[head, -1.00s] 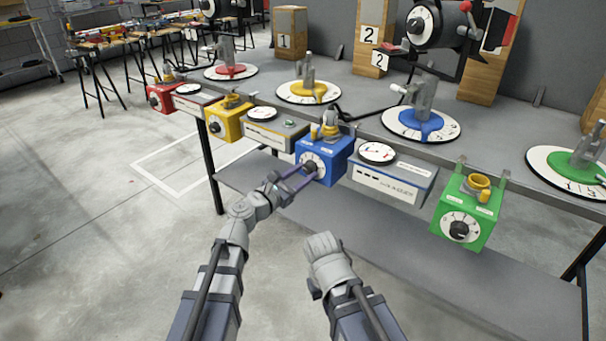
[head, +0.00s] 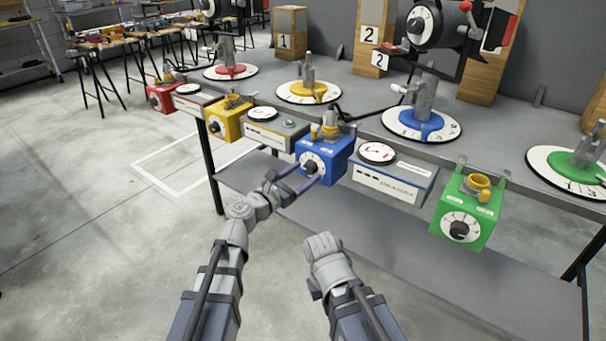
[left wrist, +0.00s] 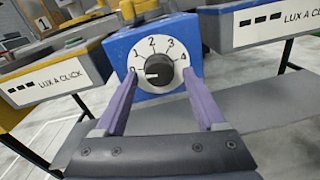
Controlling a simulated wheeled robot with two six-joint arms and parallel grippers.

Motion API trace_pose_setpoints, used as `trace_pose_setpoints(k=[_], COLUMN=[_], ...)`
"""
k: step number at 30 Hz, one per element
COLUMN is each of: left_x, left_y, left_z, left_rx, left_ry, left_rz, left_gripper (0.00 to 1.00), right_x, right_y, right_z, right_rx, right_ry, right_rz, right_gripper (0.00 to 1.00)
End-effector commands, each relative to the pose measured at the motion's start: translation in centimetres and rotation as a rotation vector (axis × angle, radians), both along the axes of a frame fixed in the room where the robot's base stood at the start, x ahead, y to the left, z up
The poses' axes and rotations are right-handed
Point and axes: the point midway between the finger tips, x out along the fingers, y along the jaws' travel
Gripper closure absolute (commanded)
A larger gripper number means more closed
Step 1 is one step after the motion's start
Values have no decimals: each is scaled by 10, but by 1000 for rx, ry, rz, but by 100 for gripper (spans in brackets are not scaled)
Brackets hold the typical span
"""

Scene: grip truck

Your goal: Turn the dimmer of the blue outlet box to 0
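The blue outlet box (head: 338,168) hangs at the front edge of the table. Its black dimmer knob (left wrist: 158,68) sits on a white dial (left wrist: 160,48) with numbers up to 4. The knob's white mark points left, towards the 0, which the left finger partly covers. My left gripper (head: 307,175) is in front of this dial. In the left wrist view its purple fingers are spread wide on either side of the knob, apart from it, with nothing between them. My right arm (head: 327,262) is at the lower middle; its fingers do not show.
The yellow outlet box (head: 225,124) hangs to the left and the green one (head: 466,212) to the right. A white-fronted box (head: 388,190) with a gauge is just right of the blue one. A lower shelf (head: 400,255) lies below.

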Motion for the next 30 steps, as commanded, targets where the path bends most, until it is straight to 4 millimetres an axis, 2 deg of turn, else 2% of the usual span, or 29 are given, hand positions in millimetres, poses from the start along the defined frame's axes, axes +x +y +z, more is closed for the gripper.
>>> trace_pose_setpoints(k=[8, 21, 30], left_x=[-1, -51, -61], left_y=[1, 40, 49], left_z=[0, 1, 1], left_rx=[-1, -1, -1], left_ry=[0, 0, 0], left_rz=[1, 2, 0], left_gripper=[25, 25, 25], right_x=[0, 0, 0], right_y=[0, 0, 0], right_z=[0, 1, 1], right_rx=[0, 0, 0], right_ry=[0, 0, 0], right_rz=[0, 0, 0], right_gripper=[100, 100, 100])
